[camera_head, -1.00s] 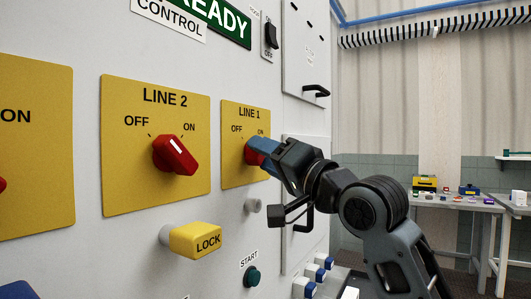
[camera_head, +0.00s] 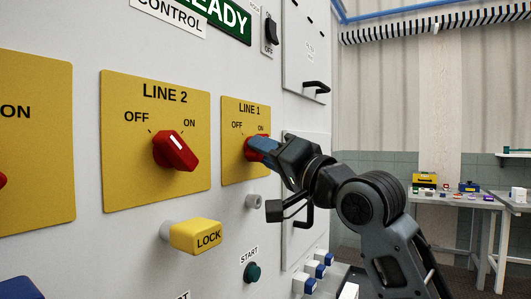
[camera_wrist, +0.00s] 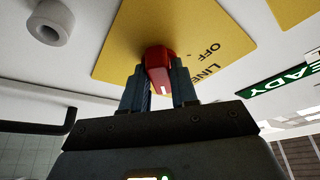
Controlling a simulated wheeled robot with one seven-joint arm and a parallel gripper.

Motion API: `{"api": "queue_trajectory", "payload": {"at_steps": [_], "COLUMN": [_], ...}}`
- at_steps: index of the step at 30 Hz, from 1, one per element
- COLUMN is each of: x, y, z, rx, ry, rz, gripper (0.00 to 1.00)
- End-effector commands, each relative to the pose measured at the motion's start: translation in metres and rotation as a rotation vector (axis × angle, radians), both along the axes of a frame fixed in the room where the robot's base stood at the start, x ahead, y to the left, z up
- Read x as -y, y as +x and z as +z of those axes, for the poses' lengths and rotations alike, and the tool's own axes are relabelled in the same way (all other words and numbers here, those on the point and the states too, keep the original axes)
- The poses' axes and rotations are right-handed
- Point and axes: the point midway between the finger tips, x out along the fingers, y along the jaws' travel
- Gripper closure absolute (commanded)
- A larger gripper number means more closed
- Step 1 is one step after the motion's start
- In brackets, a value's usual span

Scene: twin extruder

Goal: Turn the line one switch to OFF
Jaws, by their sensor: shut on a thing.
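The line one switch is a red rotary knob (camera_head: 252,150) on a yellow plate (camera_head: 232,170) labelled LINE 1, with OFF at upper left and ON at upper right. My gripper (camera_head: 262,148) is at the knob with its blue-grey fingers on it, partly hiding it in the head view. In the wrist view the red knob (camera_wrist: 158,68) sits between the two fingers of my gripper (camera_wrist: 160,90), which is shut on it. A white mark shows on the knob's end near the fingers. The knob's exact angle is hard to tell in the head view.
The LINE 2 red knob (camera_head: 175,150) is to the left, pointing toward the lower right. A yellow LOCK block (camera_head: 196,237) sticks out below it. A black handle (camera_head: 316,87) projects at the right, and a grey peg (camera_head: 254,201) is below LINE 1.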

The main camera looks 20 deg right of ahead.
Motion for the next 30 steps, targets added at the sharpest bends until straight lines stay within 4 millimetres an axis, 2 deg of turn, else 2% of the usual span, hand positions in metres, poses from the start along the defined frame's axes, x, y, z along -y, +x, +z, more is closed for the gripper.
{"api": "queue_trajectory", "payload": {"at_steps": [11,30], "x": [0.002,0.007], "y": [0.001,0.004], "z": [-0.007,-0.011], "rx": [0.091,0.438], "ry": [-0.121,-0.601], "rz": [0.0,-0.002], "gripper": [1.0,1.0]}}
